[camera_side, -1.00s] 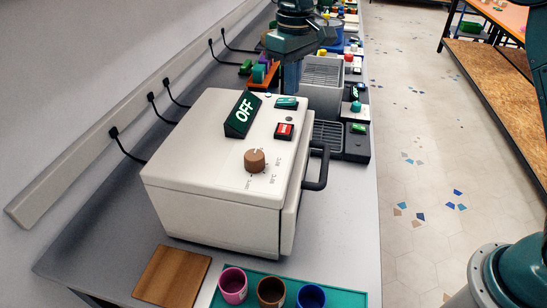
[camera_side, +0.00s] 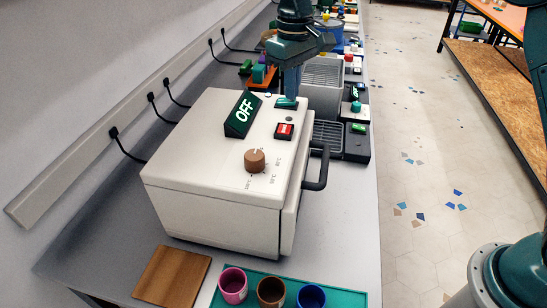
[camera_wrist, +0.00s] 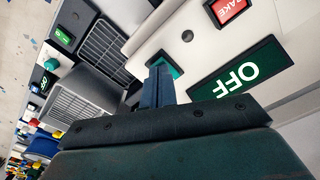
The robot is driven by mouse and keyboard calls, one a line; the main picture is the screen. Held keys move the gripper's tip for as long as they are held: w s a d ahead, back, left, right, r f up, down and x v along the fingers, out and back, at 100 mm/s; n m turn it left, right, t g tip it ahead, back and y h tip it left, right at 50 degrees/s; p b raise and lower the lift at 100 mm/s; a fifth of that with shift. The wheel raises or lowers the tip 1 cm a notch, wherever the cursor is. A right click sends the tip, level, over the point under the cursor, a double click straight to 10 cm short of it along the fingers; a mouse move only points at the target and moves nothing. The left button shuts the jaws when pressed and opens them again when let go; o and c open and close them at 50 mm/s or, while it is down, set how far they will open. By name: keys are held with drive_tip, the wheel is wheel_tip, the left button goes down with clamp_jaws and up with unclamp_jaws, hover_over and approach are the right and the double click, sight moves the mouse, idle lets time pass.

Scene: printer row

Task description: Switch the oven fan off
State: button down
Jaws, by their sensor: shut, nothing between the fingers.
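The white oven (camera_side: 205,165) stands on the grey bench. Its dark green display (camera_side: 242,114) reads OFF. A green rocker switch (camera_side: 287,102) sits on its top near the far edge, and it also shows in the wrist view (camera_wrist: 172,66). A red switch (camera_side: 284,131) and a brown knob (camera_side: 255,160) lie nearer the front. My gripper (camera_side: 288,94) is shut and empty, pointing down with its fingertips at the green switch, partly covering it. In the wrist view, the fingertips (camera_wrist: 160,70) overlap the switch; whether they touch it is unclear.
A black handle (camera_side: 319,168) sticks out from the oven's right side. A grey vented machine (camera_side: 322,75) stands right behind the oven. A wooden board (camera_side: 172,277) and a teal tray (camera_side: 345,299) with cups lie in front.

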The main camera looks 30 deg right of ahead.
drive_tip(key=shift+f, duration=0.45)
idle(0.4)
drive_tip(key=shift+r, duration=3.55)
